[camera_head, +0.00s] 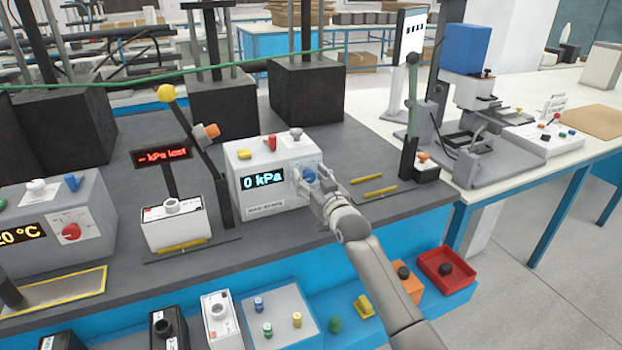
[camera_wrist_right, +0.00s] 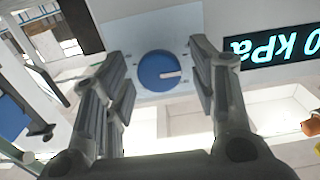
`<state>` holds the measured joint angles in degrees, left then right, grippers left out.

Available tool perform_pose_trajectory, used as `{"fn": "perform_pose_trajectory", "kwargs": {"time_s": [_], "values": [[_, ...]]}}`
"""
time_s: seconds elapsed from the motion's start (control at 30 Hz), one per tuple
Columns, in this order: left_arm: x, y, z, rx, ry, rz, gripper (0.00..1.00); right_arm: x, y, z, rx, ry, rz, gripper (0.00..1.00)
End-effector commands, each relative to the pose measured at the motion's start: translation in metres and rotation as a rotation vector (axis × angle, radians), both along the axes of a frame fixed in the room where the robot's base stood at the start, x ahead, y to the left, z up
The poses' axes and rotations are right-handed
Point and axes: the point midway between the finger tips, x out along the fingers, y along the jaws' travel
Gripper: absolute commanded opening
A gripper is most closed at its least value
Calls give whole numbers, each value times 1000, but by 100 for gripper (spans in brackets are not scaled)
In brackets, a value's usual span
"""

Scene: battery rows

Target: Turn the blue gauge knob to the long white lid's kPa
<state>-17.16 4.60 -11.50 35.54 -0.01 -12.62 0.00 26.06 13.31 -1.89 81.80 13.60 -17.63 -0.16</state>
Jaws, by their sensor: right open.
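The blue gauge knob (camera_head: 309,177) is on the front of a white gauge box (camera_head: 268,168) whose display (camera_head: 262,180) reads 0 kPa. In the right wrist view the knob (camera_wrist_right: 160,72) is round, with a white pointer mark toward the right of that picture. My right gripper (camera_head: 308,190) is open in front of it, with one finger on each side; contact is not clear. A white-topped block (camera_head: 172,212) stands left of the gauge box, and a white-topped long block (camera_head: 220,312) is at the front edge. Their small label print is unreadable. My left gripper is out of view.
A red display (camera_head: 162,156) shows kPa text left of the gauge box. A grey box (camera_head: 50,222) with a red knob reads about 20 °C. Yellow bars (camera_head: 374,185) lie to the right. A red tray (camera_head: 446,268) sits on the lower front shelf.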

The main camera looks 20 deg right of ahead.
Motion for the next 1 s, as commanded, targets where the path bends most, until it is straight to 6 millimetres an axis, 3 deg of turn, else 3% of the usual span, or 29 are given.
{"fn": "perform_pose_trajectory", "kwargs": {"time_s": [0.13,0.5,0.77,1.0], "values": [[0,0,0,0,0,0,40,0,0,0,0,0,0,53],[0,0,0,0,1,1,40,0,0,0,0,0,0,9],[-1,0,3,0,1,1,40,0,0,1,33,1,0,9],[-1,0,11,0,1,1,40,0,-1,2,163,2,0,9]]}}
